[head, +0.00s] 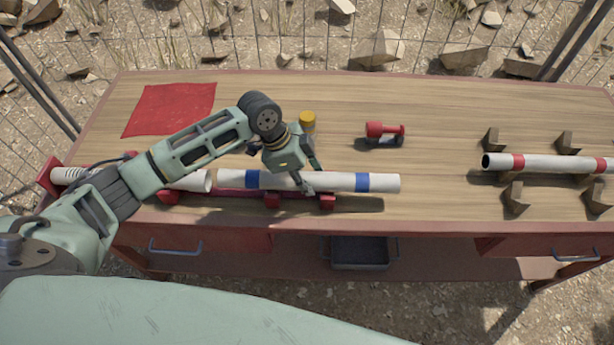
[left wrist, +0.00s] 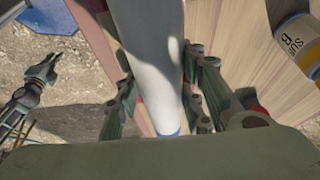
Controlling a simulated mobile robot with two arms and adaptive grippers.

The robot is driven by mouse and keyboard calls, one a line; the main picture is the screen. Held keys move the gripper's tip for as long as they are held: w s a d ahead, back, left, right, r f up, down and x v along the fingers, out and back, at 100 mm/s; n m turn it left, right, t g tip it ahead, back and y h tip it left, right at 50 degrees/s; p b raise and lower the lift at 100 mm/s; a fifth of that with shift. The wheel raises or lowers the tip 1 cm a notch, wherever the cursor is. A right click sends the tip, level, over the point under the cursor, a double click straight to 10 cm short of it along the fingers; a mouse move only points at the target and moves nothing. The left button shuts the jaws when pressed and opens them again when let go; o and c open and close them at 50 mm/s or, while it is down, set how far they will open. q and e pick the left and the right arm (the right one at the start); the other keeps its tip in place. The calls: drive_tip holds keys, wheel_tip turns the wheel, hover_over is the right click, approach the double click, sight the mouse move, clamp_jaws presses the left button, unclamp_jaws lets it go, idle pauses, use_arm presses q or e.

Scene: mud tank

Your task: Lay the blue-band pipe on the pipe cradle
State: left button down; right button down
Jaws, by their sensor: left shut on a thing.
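The blue-band pipe (head: 310,181) is white with two blue bands and lies level above the front of the table. My left gripper (head: 306,181) is shut on it between the bands. In the left wrist view the pipe (left wrist: 152,60) runs between the fingers (left wrist: 165,100), a blue band near the bottom. The red pipe cradle (head: 272,200) is a low rail with several supports along the front edge. The pipe is over its right part; I cannot tell whether it touches the supports. What looks like my right gripper (left wrist: 35,90) shows at the left of the wrist view, its jaws unclear.
Another white pipe (head: 190,181) lies on the cradle's left part, its end close to the blue-band pipe's left end. A red-band pipe (head: 545,163) lies among wooden blocks (head: 514,197) at right. A red tool (head: 383,131), yellow-capped container (head: 307,121) and red cloth (head: 170,108) stand behind.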

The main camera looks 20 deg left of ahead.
use_arm(q)
drive_tip(key=shift+f, duration=0.35)
idle(0.5)
drive_tip(key=c, duration=1.1)
unclamp_jaws()
